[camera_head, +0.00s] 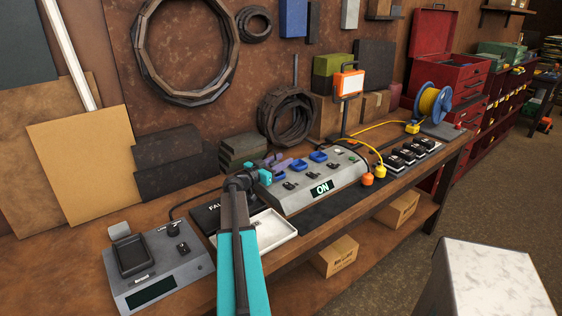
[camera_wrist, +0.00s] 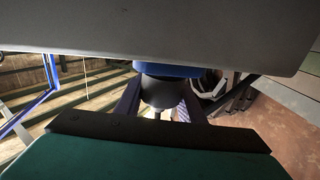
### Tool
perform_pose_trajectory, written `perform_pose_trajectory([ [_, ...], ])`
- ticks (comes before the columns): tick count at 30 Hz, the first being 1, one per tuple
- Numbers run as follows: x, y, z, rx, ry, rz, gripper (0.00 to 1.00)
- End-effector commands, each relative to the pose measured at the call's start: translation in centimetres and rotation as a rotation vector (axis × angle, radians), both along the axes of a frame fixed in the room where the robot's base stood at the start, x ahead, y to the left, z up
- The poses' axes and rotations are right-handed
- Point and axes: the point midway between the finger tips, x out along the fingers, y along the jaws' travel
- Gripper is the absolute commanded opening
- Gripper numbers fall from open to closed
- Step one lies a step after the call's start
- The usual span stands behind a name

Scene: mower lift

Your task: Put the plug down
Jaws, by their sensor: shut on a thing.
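My gripper (camera_wrist: 160,102) is shut on a dark grey, rounded plug (camera_wrist: 160,92), which shows between its two fingers in the wrist view. A blue part (camera_wrist: 168,70) sits directly against the plug, below a large grey surface (camera_wrist: 150,35). I cannot tell whether the plug is seated in it or only touching. In the head view my gripper (camera_head: 262,175) is at the left end of the grey socket panel (camera_head: 330,180), whose display reads "ON". Blue sockets (camera_head: 298,165) stand along the panel's top. The held plug is hidden there by my arm.
A shallow white tray (camera_head: 283,236) lies in front of the panel's left end. A grey unit with a dark screen (camera_head: 165,268) stands at left. Black blocks (camera_head: 412,155) stand farther right.

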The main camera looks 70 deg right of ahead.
Motion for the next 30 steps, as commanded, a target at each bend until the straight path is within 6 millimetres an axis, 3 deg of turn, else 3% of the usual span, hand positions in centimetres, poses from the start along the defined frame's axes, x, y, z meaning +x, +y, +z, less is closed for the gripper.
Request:
perform_pose_trajectory([
  [17,-0.03,-0.02,-0.63,-0.001,0.000,0.000,0.11],
  [18,-0.04,-0.02,-0.65,0.000,-0.001,0.000,0.42],
  [20,-0.04,-0.02,-0.65,0.000,-0.001,0.000,0.52],
  [30,-0.04,-0.02,-0.61,0.000,-0.001,0.000,0.54],
])
